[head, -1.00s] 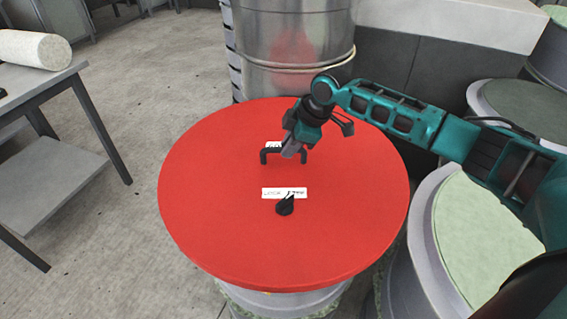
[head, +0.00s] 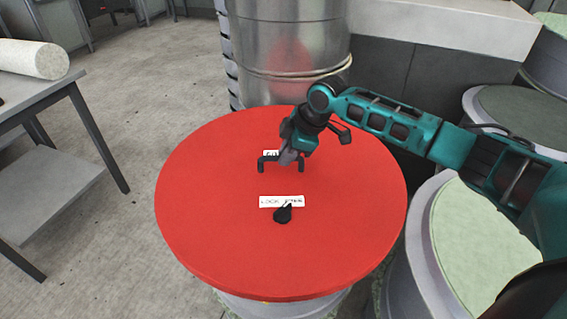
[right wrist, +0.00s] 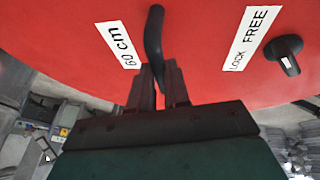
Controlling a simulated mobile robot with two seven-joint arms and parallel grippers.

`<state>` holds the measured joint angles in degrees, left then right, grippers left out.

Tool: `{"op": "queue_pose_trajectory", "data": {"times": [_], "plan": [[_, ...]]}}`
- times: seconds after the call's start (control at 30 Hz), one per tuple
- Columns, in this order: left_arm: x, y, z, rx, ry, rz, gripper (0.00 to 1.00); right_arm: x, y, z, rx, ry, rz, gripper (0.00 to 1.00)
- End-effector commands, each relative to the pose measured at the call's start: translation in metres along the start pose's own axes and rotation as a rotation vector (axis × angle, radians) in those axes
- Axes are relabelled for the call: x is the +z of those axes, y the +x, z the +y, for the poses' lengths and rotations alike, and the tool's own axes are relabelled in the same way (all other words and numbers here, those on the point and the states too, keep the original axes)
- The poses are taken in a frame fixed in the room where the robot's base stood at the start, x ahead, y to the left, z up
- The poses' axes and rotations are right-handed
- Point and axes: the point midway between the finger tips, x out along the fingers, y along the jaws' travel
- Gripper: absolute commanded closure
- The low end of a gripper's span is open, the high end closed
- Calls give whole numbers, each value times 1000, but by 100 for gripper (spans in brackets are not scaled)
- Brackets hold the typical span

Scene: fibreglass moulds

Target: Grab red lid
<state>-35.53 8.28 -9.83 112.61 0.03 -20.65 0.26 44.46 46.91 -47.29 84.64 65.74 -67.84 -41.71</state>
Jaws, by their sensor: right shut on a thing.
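The red lid (head: 215,235) is a large round disc in the head view, lying level over a grey drum. A black bar handle (head: 264,163) stands near its middle. My right gripper (head: 287,158) comes in from the right and is shut on this handle. In the right wrist view the fingers (right wrist: 158,85) close around the dark handle (right wrist: 153,35). A black knob (head: 283,215) sits below a white "LOCK FREE" label (head: 282,201). The knob also shows in the right wrist view (right wrist: 285,52), beside the label. My left gripper is not in view.
A tall metal drum (head: 290,40) stands right behind the lid. Drums with pale green tops (head: 490,240) stand close on the right, under my right arm. A grey table (head: 40,95) with a white roll (head: 30,58) is at the left. The floor between is clear.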

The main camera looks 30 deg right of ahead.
Motion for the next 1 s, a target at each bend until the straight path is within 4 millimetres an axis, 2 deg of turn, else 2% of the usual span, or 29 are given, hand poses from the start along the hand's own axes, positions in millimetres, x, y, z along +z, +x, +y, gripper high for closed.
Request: {"op": "queue_pose_trajectory", "data": {"times": [0.27, 0.73, 1.0], "plan": [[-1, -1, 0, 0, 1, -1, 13, -8, -15, 6, 8, -1, 7, 100], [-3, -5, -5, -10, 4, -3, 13, -29, -67, 18, 8, 0, 8, 100], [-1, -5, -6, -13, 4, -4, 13, -2, -79, 3, 6, 1, 3, 100]]}}
